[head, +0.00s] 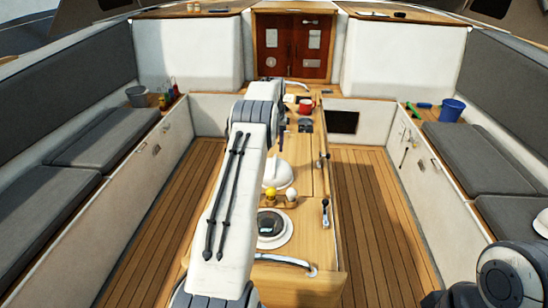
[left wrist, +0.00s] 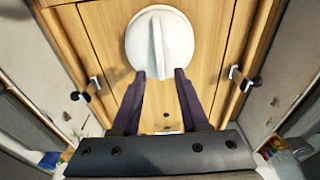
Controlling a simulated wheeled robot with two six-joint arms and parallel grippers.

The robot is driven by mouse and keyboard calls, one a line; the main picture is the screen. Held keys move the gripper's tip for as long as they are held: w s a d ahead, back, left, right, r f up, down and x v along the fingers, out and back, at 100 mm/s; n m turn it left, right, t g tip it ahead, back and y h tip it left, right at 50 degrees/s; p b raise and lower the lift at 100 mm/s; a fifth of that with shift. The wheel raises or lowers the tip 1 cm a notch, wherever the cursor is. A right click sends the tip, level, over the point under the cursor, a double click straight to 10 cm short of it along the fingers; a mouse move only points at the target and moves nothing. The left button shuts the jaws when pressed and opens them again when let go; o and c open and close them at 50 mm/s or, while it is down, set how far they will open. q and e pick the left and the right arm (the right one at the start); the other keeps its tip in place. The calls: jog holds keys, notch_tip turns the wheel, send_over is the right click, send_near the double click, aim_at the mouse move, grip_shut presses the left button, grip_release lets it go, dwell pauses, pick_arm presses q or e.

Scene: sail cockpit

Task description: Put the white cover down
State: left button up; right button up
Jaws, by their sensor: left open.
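The white cover (left wrist: 162,30) is a round white disc with a raised ridge across its middle, seen from above in the left wrist view. In the head view the cover (head: 279,172) shows beside my left arm, partly hidden by it, over the wooden centre table (head: 306,180). My left gripper (left wrist: 161,75) is open, with its two dark fingertips on either side of the ridge's lower end. A gap shows between fingers and ridge. I cannot tell whether the cover rests fully on the wood. My right gripper is out of view.
A round dark-glass instrument with a white ring (head: 270,229) is nearer on the table. A red mug (head: 305,106) is farther back. A metal lever (head: 325,212) is at the right edge. Grey-cushioned benches (head: 75,138) flank clear floor.

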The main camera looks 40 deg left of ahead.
pick_arm(q)
notch_tip(320, 180, up, 7)
jog(key=d+r+m, duration=0.2)
jog(key=d+r, duration=0.1)
jog(key=d, duration=0.8)
jog(key=d+r+m, duration=0.2)
jog(key=d, duration=0.9)
jog(key=s+d+r+m+h, duration=0.1)
jog(key=s+d, duration=0.2)
jog(key=d, duration=0.3)
jog(key=s+d+r+m, duration=0.1)
jog(key=s+d, duration=0.3)
jog(key=d, duration=0.2)
jog(key=s+d+m, duration=0.4)
jog(key=s+d, duration=0.7)
jog(key=s, duration=0.6)
jog(key=s+f+m, duration=0.2)
jog(key=s, duration=0.6)
jog(key=s+f+m+g, duration=0.1)
jog(key=s+f, duration=0.2)
jog(key=s, duration=0.5)
jog(key=shift+s+f+m+h+b, duration=0.25)
jog(key=shift+f+m+h+b, duration=0.1)
jog(key=shift+m+h, duration=0.05)
jog(key=shift+f, duration=0.1)
